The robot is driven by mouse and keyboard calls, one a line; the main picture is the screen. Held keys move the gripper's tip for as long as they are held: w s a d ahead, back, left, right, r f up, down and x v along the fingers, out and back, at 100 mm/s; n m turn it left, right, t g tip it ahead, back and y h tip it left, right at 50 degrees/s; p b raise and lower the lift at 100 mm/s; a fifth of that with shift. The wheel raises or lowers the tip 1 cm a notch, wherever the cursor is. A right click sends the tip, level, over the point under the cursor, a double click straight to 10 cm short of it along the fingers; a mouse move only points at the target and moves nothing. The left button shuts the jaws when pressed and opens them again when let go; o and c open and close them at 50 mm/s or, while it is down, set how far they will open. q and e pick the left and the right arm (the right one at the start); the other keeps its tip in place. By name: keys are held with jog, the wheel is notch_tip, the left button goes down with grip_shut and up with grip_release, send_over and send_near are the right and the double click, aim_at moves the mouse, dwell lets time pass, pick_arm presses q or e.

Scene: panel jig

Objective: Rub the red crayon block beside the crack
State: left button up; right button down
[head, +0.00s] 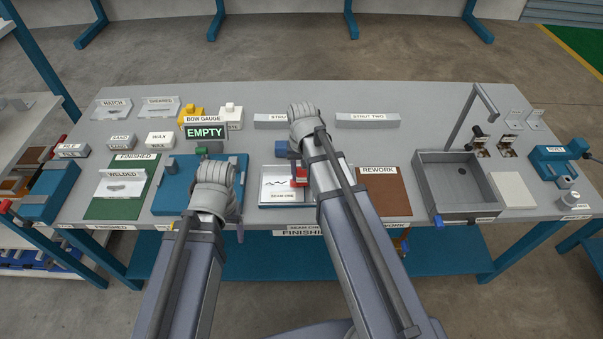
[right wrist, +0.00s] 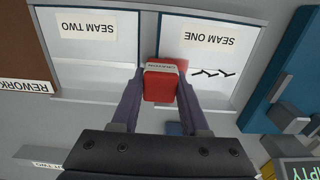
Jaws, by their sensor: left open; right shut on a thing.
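The red crayon block (right wrist: 162,84) is clasped between the fingers of my right gripper (right wrist: 162,100) in the right wrist view. In the head view the block (head: 300,176) shows beside my right arm. The crack, a black jagged mark (right wrist: 212,73), is on the white panel labelled SEAM ONE (right wrist: 215,40). The block appears at this panel's edge, to the left of the crack in the wrist view; I cannot tell whether it touches the panel. My left gripper (head: 238,222) is open near the blue fixture, its fingers mostly hidden by the arm.
A panel labelled SEAM TWO (right wrist: 85,32) lies beside SEAM ONE. The brown REWORK mat (head: 385,192) is to the right, then the sink (head: 431,182). The blue fixture (head: 171,188) and an EMPTY sign (head: 205,132) stand left. Strut blocks (head: 367,121) lie behind.

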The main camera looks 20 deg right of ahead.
jog(key=shift+a+r+p, duration=0.1)
jog(key=shift+r+p, duration=2.1)
jog(key=shift+r, duration=0.35)
notch_tip(320, 180, up, 3)
jog(key=p, duration=0.3)
jog(key=shift+r, duration=0.1)
